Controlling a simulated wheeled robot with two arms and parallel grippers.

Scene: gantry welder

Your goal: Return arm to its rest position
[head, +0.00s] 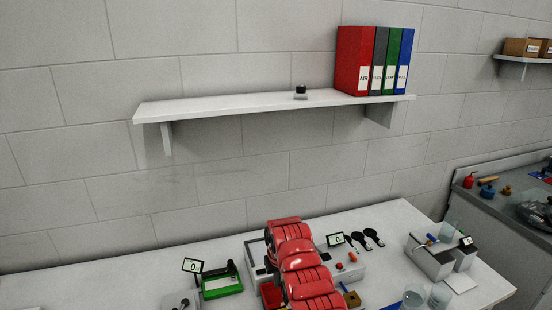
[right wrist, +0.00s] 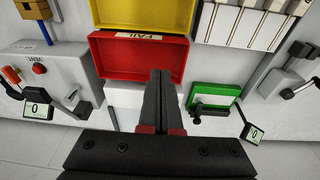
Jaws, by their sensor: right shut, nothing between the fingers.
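My right gripper (right wrist: 160,74) is seen in the right wrist view, its two dark fingers together and empty. It is over the bench, with the fingertips in front of a red tray (right wrist: 118,62) marked FAIL. In the head view my red right arm reaches over the front middle of the white bench (head: 110,255). The arm covers part of the bench, and the gripper's fingers cannot be made out there. My left arm and gripper are not in view.
A green fixture (head: 222,284) with a small display stands left of my arm. A grey box (right wrist: 50,72) with a red button and display stands on the other side. Beakers (head: 438,297) stand front right. A wall shelf (head: 230,104) holds binders (head: 352,62) and a small black-topped item (head: 300,90).

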